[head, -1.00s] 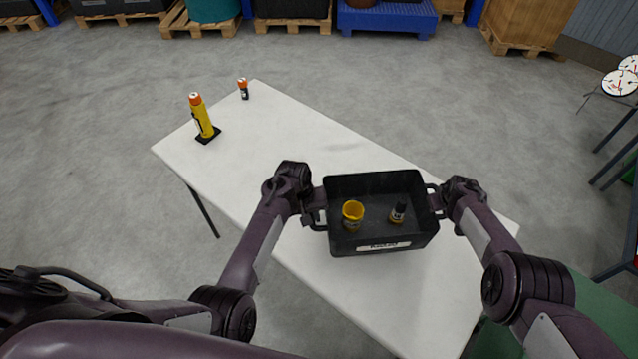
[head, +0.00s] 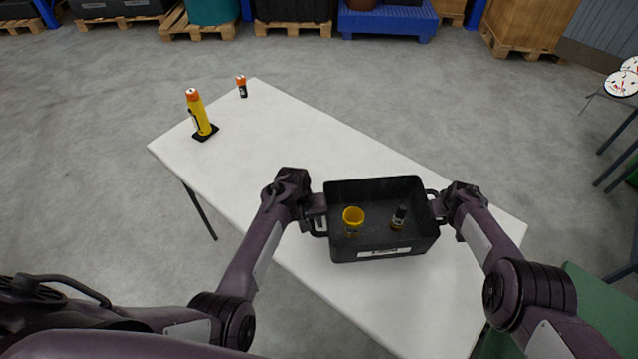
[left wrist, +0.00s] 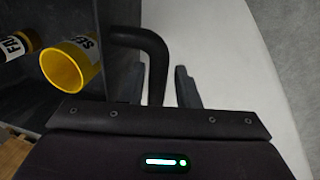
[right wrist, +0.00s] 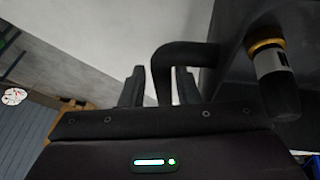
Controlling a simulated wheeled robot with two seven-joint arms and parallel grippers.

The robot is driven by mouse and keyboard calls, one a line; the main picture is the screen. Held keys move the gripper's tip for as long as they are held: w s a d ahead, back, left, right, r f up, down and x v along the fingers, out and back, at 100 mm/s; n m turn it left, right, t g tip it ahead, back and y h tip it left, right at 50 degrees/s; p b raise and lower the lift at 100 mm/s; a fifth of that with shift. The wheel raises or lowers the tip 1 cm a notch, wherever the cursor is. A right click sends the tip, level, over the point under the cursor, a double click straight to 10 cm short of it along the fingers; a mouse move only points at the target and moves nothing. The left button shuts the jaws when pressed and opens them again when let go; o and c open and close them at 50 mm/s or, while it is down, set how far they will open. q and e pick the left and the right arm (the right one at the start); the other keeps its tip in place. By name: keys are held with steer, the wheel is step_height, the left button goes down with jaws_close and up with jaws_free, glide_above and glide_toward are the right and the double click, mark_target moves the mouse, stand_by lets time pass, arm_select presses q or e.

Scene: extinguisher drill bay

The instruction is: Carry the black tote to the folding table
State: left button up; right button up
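The black tote (head: 350,247) is level over the white folding table (head: 340,310); I cannot tell for sure whether its base touches the top. Inside are a yellow cup (head: 353,218) and a small dark bottle (head: 399,217). My left gripper (head: 316,212) is at the tote's left handle, and my right gripper (head: 438,205) is at its right handle. In the left wrist view the fingers (left wrist: 160,88) stand apart around the handle (left wrist: 152,58), with a gap on one side. The right wrist view shows the same at the fingers (right wrist: 160,86) and handle (right wrist: 172,56).
A yellow-and-orange extinguisher-like cylinder (head: 199,112) on a black base and a small orange-topped item (head: 241,86) stand at the table's far left. The table between them and the tote is clear. A green surface (head: 570,300) is at right; loaded pallets line the back.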

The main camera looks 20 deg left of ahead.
arm_select(q)
steer(key=shift+o, duration=0.8)
steer(key=shift+r, duration=0.1)
arm_select(e)
steer(key=shift+o, duration=0.7)
steer(key=shift+a, duration=0.1)
arm_select(q)
steer(key=shift+d, duration=0.1)
steer(key=shift+r, duration=0.15)
arm_select(e)
steer(key=shift+s+a, duration=0.1)
steer(key=shift+a, duration=0.05)
steer(key=shift+a+r, duration=0.2)
steer(key=shift+r, duration=0.3)
steer(key=shift+s+d+r, duration=0.15)
steer(key=shift+s+r, duration=0.3)
steer(key=shift+r, duration=0.05)
arm_select(q)
step_height(320, 180, up, 8)
steer(key=a, duration=0.1)
steer(key=shift+s+a+f, duration=0.25)
steer(key=shift+s, duration=0.05)
arm_select(e)
steer(key=shift+v, duration=2.65)
steer(key=shift+d, duration=0.15)
